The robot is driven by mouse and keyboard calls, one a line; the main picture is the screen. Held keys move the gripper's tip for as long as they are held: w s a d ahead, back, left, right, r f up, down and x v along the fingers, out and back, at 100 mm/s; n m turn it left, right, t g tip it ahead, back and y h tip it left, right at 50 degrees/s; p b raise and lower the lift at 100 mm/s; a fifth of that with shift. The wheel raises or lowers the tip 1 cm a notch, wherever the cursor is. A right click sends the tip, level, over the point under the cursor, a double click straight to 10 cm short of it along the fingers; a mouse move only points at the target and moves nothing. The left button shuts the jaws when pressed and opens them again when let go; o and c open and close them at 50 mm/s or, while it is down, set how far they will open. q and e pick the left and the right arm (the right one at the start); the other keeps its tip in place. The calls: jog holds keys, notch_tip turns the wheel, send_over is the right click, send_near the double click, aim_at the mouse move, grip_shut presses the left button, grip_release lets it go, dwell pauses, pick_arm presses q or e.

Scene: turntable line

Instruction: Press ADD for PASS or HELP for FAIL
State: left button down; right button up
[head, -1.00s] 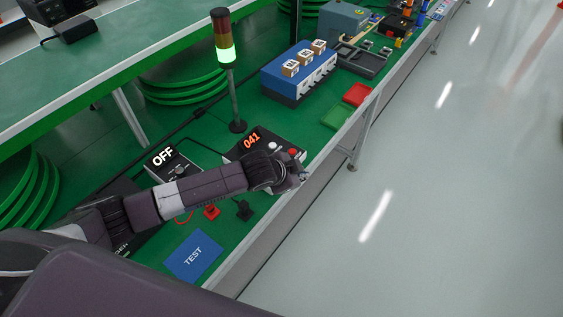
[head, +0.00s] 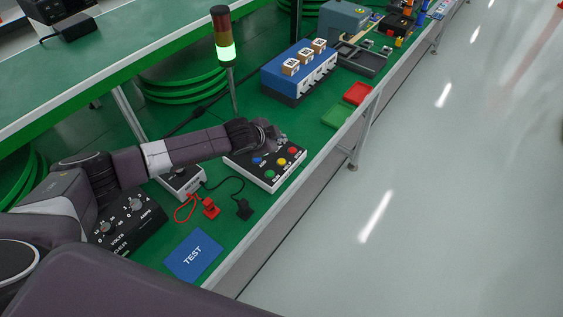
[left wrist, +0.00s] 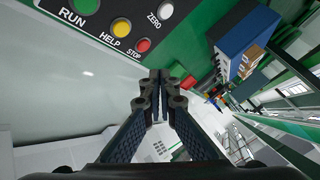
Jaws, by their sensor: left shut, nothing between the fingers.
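The button box (head: 262,176) stands on the green bench with blue (head: 257,160), green (head: 276,176), yellow (head: 281,162) and red (head: 292,150) buttons. The blue button's small label seems to read ADD. In the left wrist view the green button (left wrist: 85,5) is marked RUN, the yellow button (left wrist: 121,27) HELP, the red button (left wrist: 143,45) STOP and a white button (left wrist: 165,9) ZERO. My left gripper (head: 283,138) is shut and empty above the box's far side; its fingertips also show in the left wrist view (left wrist: 160,76). It hides the display. My right gripper is out of view.
A signal tower (head: 226,50) glows green behind the box. A green tray (head: 337,116), a red tray (head: 357,94) and a blue rack (head: 299,78) stand farther right.

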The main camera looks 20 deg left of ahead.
pick_arm(q)
jog(key=b, duration=0.6)
send_over(281, 163)
notch_tip(281, 163, down, 7)
jog(key=shift+w+f, duration=0.1)
jog(key=shift+a+f+b, duration=0.1)
jog(key=shift+f+b, duration=0.35)
jog(key=shift+f, duration=0.05)
dwell(0.3)
jog(key=shift+f, duration=0.4)
jog(key=shift+f, duration=0.45)
dwell(0.8)
jog(key=shift+r, duration=0.1)
jog(key=shift+r+p, duration=0.7)
jog(key=shift+r, duration=0.05)
